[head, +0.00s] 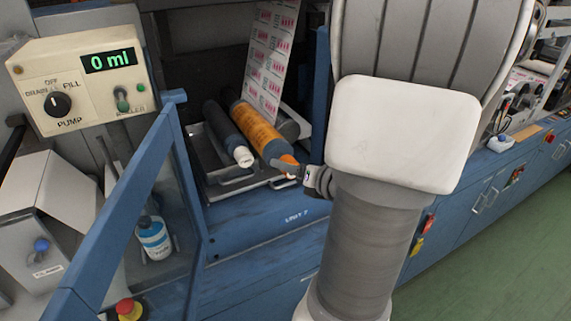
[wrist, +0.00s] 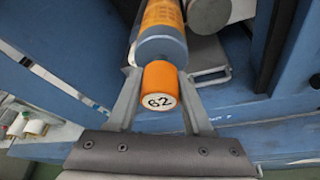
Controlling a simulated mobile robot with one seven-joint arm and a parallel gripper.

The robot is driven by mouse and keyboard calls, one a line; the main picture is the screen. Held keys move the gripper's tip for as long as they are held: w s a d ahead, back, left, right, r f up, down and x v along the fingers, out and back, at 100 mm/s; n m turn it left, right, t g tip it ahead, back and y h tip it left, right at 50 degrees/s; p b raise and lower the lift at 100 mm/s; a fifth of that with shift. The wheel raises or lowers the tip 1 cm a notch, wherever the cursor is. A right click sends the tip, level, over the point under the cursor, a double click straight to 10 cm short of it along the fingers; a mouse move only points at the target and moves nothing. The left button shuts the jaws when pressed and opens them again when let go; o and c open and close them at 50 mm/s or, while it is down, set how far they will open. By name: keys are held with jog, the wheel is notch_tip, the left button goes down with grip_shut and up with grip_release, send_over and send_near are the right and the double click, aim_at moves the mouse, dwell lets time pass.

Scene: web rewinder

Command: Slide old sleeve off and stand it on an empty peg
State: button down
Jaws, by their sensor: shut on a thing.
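The sleeve (head: 258,127) is a dark cylinder with an orange printed band, lying tilted in the blue machine's open bay. Its near end is an orange cap marked 62, which shows in the wrist view (wrist: 158,84); the blue-grey body (wrist: 162,46) runs away behind it. My gripper (head: 290,166) is at this near orange end. In the wrist view its two fingers (wrist: 159,76) lie on either side of the orange end, shut on it. I cannot make out an empty peg in either view.
A dark roller with a white end (head: 243,157) lies just left of the sleeve. A printed web (head: 270,60) hangs behind. A metal tray (head: 222,176) sits below. A blue guard frame (head: 187,170) stands left, and a bottle (head: 153,238) beyond it.

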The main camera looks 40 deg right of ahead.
jog(key=shift+s+a+b, duration=0.15)
jog(key=shift+s+b, duration=0.5)
jog(key=shift+b, duration=0.5)
jog(key=shift+s+a+b, duration=0.15)
jog(key=shift+s+b, duration=0.45)
jog(key=shift+b, duration=0.5)
grip_release()
jog(key=shift+s, duration=0.1)
jog(key=v, duration=0.9)
dwell(0.4)
jog(key=x, duration=0.4)
jog(key=shift+w+f, duration=0.1)
jog(key=shift+w, duration=0.25)
